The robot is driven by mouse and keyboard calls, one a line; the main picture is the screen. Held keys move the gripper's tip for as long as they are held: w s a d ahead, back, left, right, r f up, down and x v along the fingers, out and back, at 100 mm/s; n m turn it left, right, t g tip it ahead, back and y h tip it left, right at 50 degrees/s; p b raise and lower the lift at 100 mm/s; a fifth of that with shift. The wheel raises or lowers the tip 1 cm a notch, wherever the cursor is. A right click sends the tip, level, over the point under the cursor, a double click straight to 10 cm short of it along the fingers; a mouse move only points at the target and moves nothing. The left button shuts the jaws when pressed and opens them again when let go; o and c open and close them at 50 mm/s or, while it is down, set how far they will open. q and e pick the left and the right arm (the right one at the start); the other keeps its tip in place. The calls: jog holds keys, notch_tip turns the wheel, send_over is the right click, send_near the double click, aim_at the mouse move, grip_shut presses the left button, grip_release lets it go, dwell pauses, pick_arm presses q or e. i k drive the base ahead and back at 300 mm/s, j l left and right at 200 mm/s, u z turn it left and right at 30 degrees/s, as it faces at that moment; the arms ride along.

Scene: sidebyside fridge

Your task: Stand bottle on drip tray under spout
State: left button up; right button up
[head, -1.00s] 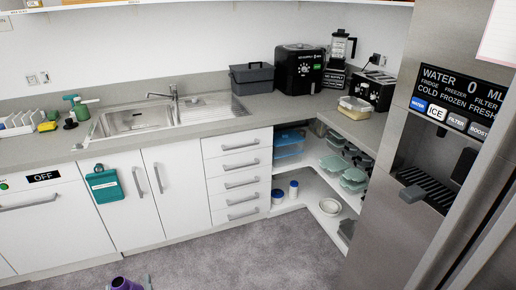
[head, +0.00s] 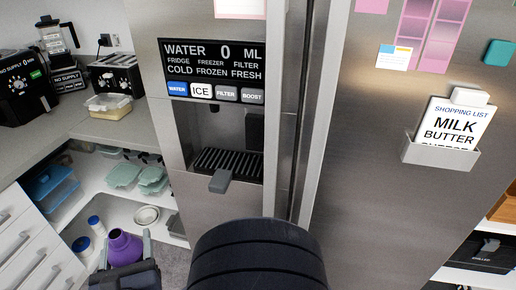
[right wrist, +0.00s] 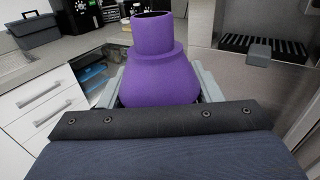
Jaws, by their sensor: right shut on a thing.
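A purple bottle (head: 124,248) with an open round neck is at the lower left of the head view. My right gripper (head: 125,256) is shut on it, with one finger on each side. In the right wrist view the bottle (right wrist: 158,75) looks upright between the fingers of the gripper (right wrist: 160,88). The black slatted drip tray (head: 228,162) lies in the fridge door's dispenser recess, right of and farther off than the bottle. The tray (right wrist: 262,44) also shows at the wrist view's upper right. My left gripper is out of view.
A grey tab (head: 220,181) sticks out in front of the tray. The button panel (head: 213,71) is above the recess. A vertical door handle (head: 304,110) stands right of it. Open corner shelves (head: 110,190) with containers are at left.

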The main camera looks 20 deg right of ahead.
aim_at(221, 160)
jog(key=i+z, duration=0.2)
jog(key=z, duration=0.15)
jog(key=i+j+z, duration=0.1)
jog(key=z, duration=0.25)
jog(key=i+j+z, duration=0.15)
jog(key=z, duration=0.15)
jog(key=i+j, duration=0.15)
jog(key=i, duration=0.25)
jog(key=l+z, duration=0.05)
